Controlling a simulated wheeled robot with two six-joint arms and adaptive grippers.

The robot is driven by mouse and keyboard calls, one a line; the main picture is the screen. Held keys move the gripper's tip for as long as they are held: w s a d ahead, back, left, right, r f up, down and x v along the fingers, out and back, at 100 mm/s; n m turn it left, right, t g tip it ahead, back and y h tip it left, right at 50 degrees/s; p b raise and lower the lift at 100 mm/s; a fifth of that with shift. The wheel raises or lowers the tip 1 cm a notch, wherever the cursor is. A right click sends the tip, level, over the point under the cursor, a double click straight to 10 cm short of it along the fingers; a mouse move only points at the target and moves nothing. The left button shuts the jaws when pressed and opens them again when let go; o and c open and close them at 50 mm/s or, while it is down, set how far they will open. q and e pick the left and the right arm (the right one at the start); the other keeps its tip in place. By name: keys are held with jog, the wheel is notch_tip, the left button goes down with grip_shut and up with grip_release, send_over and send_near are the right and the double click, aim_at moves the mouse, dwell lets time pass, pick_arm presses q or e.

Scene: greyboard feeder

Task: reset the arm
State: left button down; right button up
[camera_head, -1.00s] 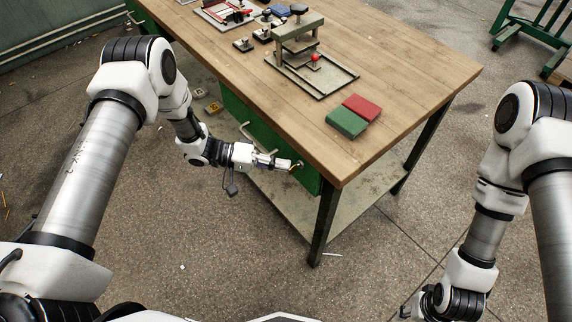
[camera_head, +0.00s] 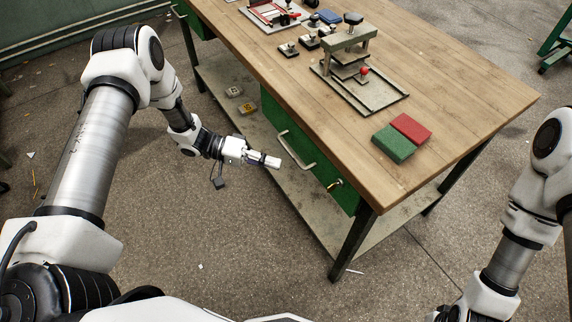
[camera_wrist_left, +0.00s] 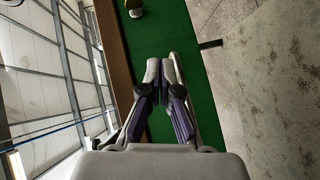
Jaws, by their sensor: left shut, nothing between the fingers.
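My left gripper (camera_head: 276,162) is shut and empty. It hangs beside the workbench, below the top's height, apart from the green drawer unit (camera_head: 277,118) in the head view. In the left wrist view the shut fingers (camera_wrist_left: 160,68) point toward the green drawer front (camera_wrist_left: 200,105), with the drawer's pull handle close by them. My right arm (camera_head: 508,250) comes in at the lower right. Its gripper is not visible in the head view.
The wooden workbench (camera_head: 440,95) carries a press-like fixture (camera_head: 350,50), a green block (camera_head: 394,144) and a red block (camera_head: 411,128). A small knob (camera_head: 335,184) is on the drawer unit's near end.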

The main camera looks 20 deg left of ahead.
pick_arm(q)
jog(key=shift+s+r, duration=0.1)
jog(key=shift+r, duration=0.05)
dwell(0.3)
jog(key=s+d+f+n+t+y+p, duration=0.25)
jog(key=s+d+n, duration=0.25)
jog(key=d, duration=0.4)
jog(key=s+a+f+m+g+y, duration=0.2)
jog(key=s+a+y, duration=0.4)
jog(key=s, duration=0.4)
jog(key=s+a+f+m+g+y, duration=0.2)
jog(key=s+a+y, duration=0.4)
jog(key=s, duration=0.4)
notch_tip(320, 180, down, 3)
jog(key=shift+s+a+r+g+y, duration=0.1)
jog(key=shift+s+a+g+y, duration=0.25)
jog(key=shift+a+g, duration=0.2)
